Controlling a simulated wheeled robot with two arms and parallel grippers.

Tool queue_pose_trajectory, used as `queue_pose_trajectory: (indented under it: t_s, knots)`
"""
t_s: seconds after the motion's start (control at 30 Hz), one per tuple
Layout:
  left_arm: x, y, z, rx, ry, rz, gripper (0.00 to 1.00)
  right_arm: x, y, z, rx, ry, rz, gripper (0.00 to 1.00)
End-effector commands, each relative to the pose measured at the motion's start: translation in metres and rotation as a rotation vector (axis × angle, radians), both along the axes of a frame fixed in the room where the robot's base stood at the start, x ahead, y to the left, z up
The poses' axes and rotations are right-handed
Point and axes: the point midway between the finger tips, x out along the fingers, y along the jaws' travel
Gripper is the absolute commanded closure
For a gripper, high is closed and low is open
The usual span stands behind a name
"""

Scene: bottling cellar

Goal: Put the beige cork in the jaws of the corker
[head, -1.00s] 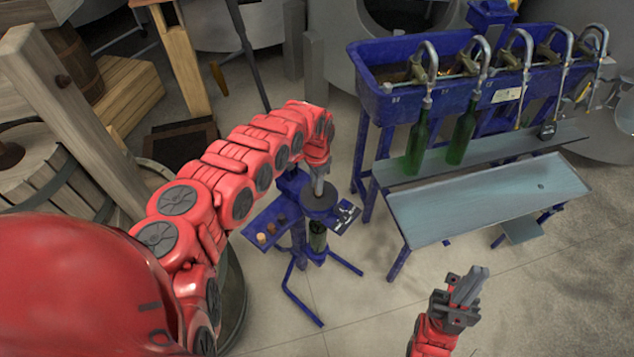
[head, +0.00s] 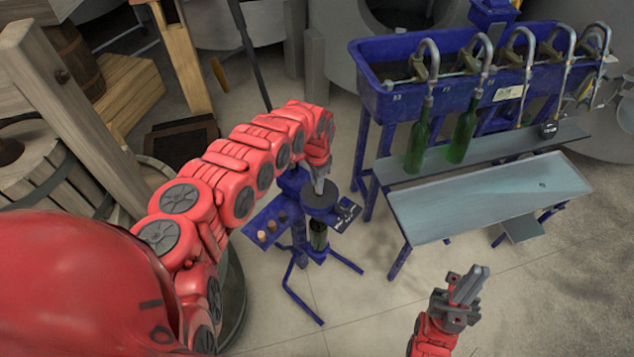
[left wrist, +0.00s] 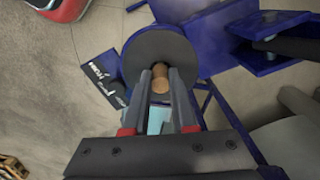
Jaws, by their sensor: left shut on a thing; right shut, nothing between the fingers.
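The corker (head: 319,197) is a blue stand with a dark round plate on top. In the left wrist view, the plate (left wrist: 138,50) has a dark opening at its middle. My left gripper (head: 319,190) reaches down over the plate from the left. It is shut on the beige cork (left wrist: 160,86), which shows between the fingertips right by the opening. I cannot tell whether the cork is inside the jaws. The cork is hidden in the head view. My right gripper (head: 468,286) is shut and empty, away from the corker at the lower right.
A blue side tray (head: 262,222) on the corker holds several small corks. A green bottle (head: 318,236) stands in the corker below the plate. The blue filling trough (head: 400,103) with spouts and two green bottles stands at the right. The floor in front is clear.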

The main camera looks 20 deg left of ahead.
Motion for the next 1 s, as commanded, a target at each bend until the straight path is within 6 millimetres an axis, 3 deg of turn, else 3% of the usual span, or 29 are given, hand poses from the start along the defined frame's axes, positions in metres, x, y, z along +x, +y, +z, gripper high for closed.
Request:
queue_pose_trajectory:
  t_s: [0.87, 0.9, 1.0]
  knots:
    - [0.0, 0.0, -0.014, 0.0, 0.0, 0.0, 1.0, 0.0, 0.0, -0.011, 0.0, 0.0, 0.0, 1.0]
    - [0.0, 0.0, -0.014, 0.0, 0.0, 0.0, 0.68, 0.0, 0.0, -0.011, 0.0, 0.0, 0.0, 1.0]
    - [0.0, 0.0, -0.014, 0.0, 0.0, 0.0, 0.5, 0.0, 0.0, -0.011, 0.0, 0.0, 0.0, 1.0]
